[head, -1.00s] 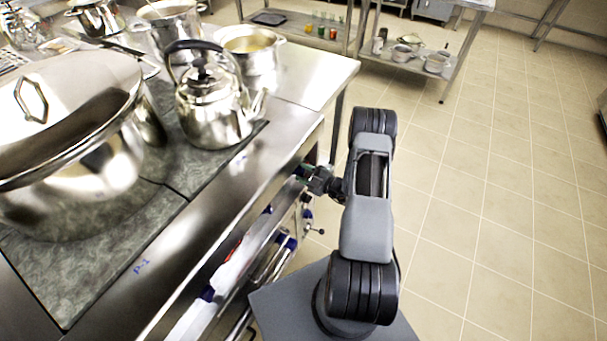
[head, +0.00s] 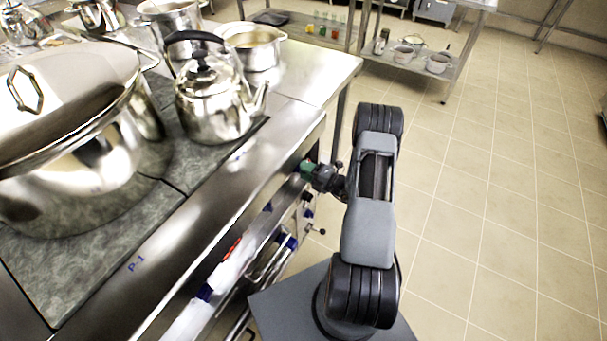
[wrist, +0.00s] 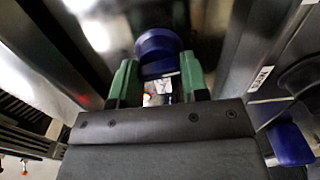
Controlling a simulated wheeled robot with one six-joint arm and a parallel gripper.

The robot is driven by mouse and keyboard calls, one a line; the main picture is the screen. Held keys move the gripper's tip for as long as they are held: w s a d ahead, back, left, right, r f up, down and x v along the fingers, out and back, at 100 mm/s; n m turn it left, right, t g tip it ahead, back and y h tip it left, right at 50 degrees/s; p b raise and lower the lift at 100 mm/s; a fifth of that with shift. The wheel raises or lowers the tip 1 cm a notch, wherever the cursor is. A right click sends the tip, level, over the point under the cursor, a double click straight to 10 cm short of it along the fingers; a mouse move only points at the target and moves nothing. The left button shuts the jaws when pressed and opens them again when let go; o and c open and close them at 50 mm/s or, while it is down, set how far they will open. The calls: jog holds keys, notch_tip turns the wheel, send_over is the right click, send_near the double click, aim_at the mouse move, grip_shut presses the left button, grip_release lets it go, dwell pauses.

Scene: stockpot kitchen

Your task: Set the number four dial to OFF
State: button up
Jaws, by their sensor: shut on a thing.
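In the wrist view my gripper (wrist: 158,68) has its two green fingers on either side of a round blue dial (wrist: 157,43), shut on it. The dial's number and the OFF mark cannot be read, so I cannot tell its setting. In the head view my gripper (head: 308,168) reaches the stove's front panel (head: 262,190) from the right, below the counter edge near the kettle. The held dial is hidden there by the gripper and the counter edge.
Another blue dial (wrist: 289,144) is at the right of the wrist view, near a small white label (wrist: 261,78). A kettle (head: 212,105) and a large lidded stockpot (head: 75,150) stand on the stove top. The tiled floor (head: 490,200) to the right is clear.

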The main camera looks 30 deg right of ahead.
jog(key=n+b, duration=0.9)
jog(key=n, duration=0.9)
jog(key=shift+w+d+f, duration=0.1)
jog(key=n+b, duration=0.4)
jog(key=n, duration=0.1)
jog(key=n+b, duration=0.4)
jog(key=b, duration=0.1)
jog(key=shift+f+n+b, duration=0.1)
jog(key=shift+n+b, duration=0.2)
jog(key=shift+b, duration=0.1)
jog(key=n+b, duration=0.5)
jog(key=b, duration=0.2)
jog(key=shift+f, duration=0.1)
jog(key=n+b, duration=0.2)
jog(key=b, duration=0.2)
jog(key=shift+r+n+b, duration=0.2)
jog(key=shift+n+b, duration=0.2)
jog(key=shift+n, duration=0.1)
jog(key=shift+r, duration=0.15)
